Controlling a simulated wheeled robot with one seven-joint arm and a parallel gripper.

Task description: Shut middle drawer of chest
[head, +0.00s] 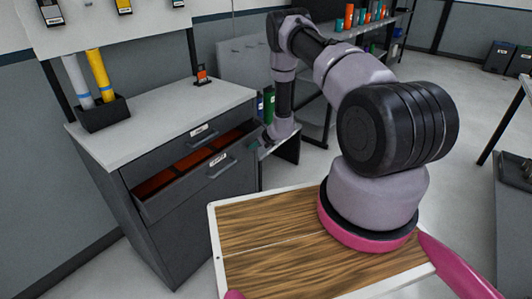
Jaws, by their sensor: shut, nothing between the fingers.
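The grey chest (240,172) with a white top stands at the left. Its middle drawer (190,190) is pulled part way out, with reddish-brown compartments showing inside. The top drawer (195,132) above it looks shut, and a plain front lies below. My arm reaches over to the right end of the chest. My gripper (263,145) is small and dark there, pointing down-left by the right end of the open drawer. It looks shut and empty; whether it touches the drawer front or handle (222,168) I cannot tell.
A black holder (103,114) with yellow and grey rolls and a small orange-labelled item (202,75) stand on the chest top. Shelving (350,30) with orange and teal rolls stands behind. A table (510,110) is at the right. Open floor lies between.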

